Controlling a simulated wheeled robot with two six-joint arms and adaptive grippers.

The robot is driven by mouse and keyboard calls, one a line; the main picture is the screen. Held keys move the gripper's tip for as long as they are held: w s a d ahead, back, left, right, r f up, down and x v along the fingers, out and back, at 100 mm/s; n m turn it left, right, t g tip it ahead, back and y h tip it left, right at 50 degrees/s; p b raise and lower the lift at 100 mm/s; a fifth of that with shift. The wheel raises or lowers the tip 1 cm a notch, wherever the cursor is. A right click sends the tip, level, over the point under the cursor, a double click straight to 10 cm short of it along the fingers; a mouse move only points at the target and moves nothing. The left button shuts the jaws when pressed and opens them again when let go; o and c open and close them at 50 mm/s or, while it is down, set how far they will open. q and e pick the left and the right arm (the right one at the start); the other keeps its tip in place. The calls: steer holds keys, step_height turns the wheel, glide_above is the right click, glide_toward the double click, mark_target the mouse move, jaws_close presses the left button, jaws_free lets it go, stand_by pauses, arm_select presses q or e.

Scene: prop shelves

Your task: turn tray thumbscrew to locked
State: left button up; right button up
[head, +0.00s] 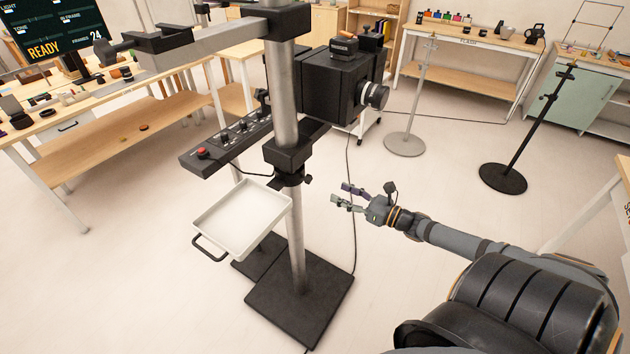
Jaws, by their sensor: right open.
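A white tray (243,212) with a dark handle on its front side is mounted beside a grey metal column (295,240). A black clamp (296,152) grips the column above the tray, with a small dark knob (306,181) low on its right side. I cannot tell whether this knob is the tray thumbscrew, or how far it is turned. My right gripper (340,197) is open and empty, to the right of the column and apart from it, with its fingers pointing left. My left gripper is not in view.
A black camera body (335,85) and a control box with a red button (202,152) hang on the column above. A black base plate (300,310) stands on the floor. A cable runs down behind my right gripper.

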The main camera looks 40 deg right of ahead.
steer(key=b, duration=0.4)
glide_toward(310, 180)
steer(key=w, duration=0.3)
steer(key=b+x, duration=0.1)
steer(key=x, duration=0.3)
steer(key=shift+a+f+b, duration=0.1)
steer(key=shift+a+b, duration=0.25)
steer(key=shift+a, duration=0.1)
steer(key=shift+w+a, duration=0.3)
steer(key=shift+w, duration=0.25)
jaws_close()
